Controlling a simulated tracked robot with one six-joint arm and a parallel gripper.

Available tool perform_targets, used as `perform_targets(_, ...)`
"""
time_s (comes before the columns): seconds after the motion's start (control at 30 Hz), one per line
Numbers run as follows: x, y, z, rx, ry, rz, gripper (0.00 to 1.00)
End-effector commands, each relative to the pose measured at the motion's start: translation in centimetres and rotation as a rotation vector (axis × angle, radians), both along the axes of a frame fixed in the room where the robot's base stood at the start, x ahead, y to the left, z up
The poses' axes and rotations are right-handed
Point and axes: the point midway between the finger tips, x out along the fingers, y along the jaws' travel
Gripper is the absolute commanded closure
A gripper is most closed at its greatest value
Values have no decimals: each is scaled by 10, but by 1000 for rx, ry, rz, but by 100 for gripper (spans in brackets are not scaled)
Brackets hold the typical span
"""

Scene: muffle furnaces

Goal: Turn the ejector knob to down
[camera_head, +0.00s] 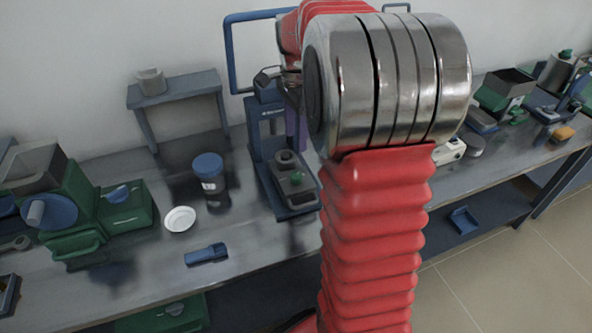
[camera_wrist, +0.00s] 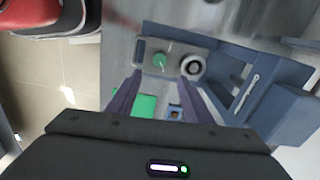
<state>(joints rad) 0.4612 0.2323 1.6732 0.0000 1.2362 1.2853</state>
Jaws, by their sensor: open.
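A blue press-like device (camera_head: 257,150) stands on the bench in the head view, partly behind my arm. Its grey base carries a small green knob (camera_head: 297,178) and a round ring-shaped part (camera_head: 285,158). In the wrist view the green knob (camera_wrist: 160,60) is ahead of my fingertips, with the ring-shaped part (camera_wrist: 192,67) to its right. I take the green knob as the ejector knob; its setting is not readable. My gripper (camera_wrist: 160,78) is open and empty, its purple fingers spread on either side below the knob, apparently apart from it. In the head view my arm hides most of it.
A blue-lidded jar (camera_head: 208,172), a white dish (camera_head: 180,219) and a blue tool (camera_head: 206,254) lie left of the device. Green machines (camera_head: 75,200) stand farther left. The device's blue frame (camera_wrist: 285,105) is close on the right in the wrist view.

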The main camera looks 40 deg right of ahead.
Motion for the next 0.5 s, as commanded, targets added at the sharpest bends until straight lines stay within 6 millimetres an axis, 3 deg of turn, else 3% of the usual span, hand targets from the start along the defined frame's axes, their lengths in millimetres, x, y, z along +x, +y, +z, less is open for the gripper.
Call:
perform_targets(0.27,-1,0,-17,2,3,-1,54)
perform_targets(0.5,-1,-1,-52,2,3,-1,54)
